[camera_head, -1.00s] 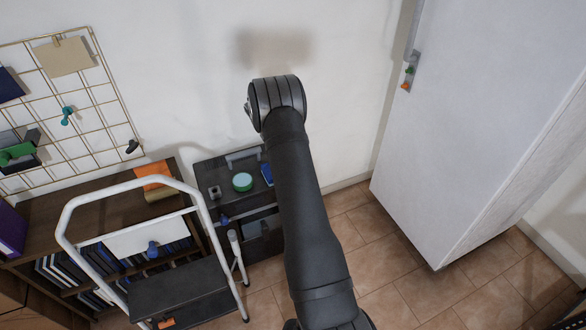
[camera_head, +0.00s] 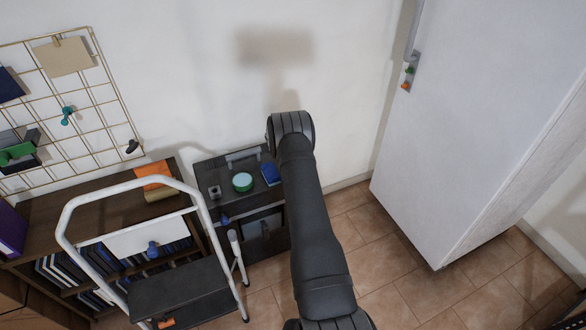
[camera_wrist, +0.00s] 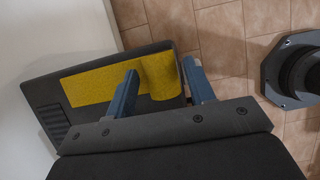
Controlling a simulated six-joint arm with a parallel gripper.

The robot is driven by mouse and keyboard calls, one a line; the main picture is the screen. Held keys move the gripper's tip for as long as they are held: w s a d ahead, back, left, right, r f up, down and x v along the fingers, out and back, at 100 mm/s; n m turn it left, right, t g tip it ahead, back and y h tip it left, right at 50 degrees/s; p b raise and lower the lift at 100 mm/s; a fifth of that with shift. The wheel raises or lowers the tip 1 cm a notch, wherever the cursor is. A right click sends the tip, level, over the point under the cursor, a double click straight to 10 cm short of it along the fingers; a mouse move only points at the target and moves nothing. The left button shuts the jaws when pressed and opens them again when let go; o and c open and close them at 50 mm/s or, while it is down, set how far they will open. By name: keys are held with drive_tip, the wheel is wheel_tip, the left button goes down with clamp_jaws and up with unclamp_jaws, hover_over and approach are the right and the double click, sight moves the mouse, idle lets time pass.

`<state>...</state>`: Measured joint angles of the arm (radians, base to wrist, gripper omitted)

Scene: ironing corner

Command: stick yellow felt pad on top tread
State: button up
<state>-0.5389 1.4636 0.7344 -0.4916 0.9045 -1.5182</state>
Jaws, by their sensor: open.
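In the wrist view the yellow felt pad (camera_wrist: 92,86) shows as a flat strip with a raised, rounded end. It lies on a dark flat surface (camera_wrist: 50,98) with ridges near one corner; I cannot tell what that surface belongs to. My gripper (camera_wrist: 160,84) is open, its two blue fingers on either side of the rounded end. I cannot tell whether they touch it. In the head view the step stool's dark top tread (camera_head: 175,288) stands at the lower left, inside a white tubular frame. My gripper and the pad are hidden in the head view.
A dark cabinet (camera_head: 215,175) with a green round tin (camera_head: 242,182) and a blue item (camera_head: 270,174) stands behind my arm. A bookshelf (camera_head: 100,215) is behind the stool. A tall white cabinet (camera_head: 460,120) is at right. Tiled floor (camera_head: 400,285) is clear between.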

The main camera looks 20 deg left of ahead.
drive_tip(key=shift+w+d+f, duration=0.1)
drive_tip(key=shift+w+f, duration=0.05)
drive_tip(key=shift+f, duration=0.2)
drive_tip(key=c, duration=1.1)
drive_tip(key=shift+o, duration=0.2)
drive_tip(key=shift+r, duration=0.1)
